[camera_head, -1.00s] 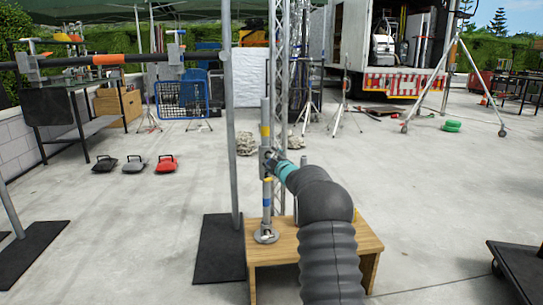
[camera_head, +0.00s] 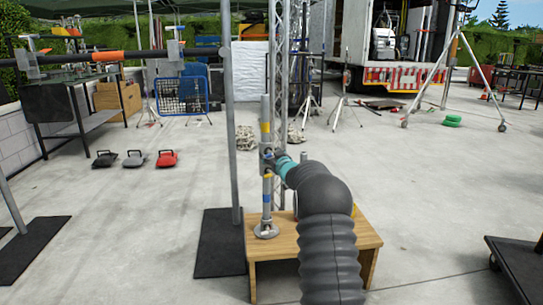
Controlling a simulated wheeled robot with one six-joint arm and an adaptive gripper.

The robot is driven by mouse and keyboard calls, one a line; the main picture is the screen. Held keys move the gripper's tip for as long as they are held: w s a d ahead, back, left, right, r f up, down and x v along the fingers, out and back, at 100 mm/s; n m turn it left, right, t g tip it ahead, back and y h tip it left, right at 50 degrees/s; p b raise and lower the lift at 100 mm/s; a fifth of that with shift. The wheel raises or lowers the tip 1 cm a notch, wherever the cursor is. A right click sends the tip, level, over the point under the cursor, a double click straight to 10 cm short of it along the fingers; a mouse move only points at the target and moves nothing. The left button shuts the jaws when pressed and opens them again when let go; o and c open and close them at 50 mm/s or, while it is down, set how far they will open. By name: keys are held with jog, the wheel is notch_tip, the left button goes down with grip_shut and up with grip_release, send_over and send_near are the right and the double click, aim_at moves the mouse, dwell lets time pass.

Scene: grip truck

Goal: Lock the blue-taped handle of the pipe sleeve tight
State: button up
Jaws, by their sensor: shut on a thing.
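An upright grey pipe (camera_head: 266,215) with yellow and blue marks stands on a round foot on a wooden bench. The pipe sleeve (camera_head: 266,152) sits around it, about midway up. My gripper (camera_head: 270,161) reaches in from the right, at the sleeve's height, and is shut on part of the sleeve. My grey arm and its teal band lie in front to the right. The fingertips are small and partly hidden, and I cannot make out the blue-taped handle or how far it is turned.
The wooden bench (camera_head: 258,250) is under the pipe. A taller grey pole (camera_head: 230,140) on a black base plate (camera_head: 218,260) stands close left, and a metal truss (camera_head: 279,60) rises behind. A dark cart (camera_head: 518,265) is at lower right. Open concrete lies between.

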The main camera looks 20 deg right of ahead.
jog(key=shift+f+m, duration=0.1)
jog(key=shift+m, duration=0.3)
jog(key=o, duration=1.2)
jog(key=shift+s, duration=0.1)
jog(key=s, duration=1.1)
jog(key=shift+s+a, duration=0.15)
jog(key=shift+s, duration=0.25)
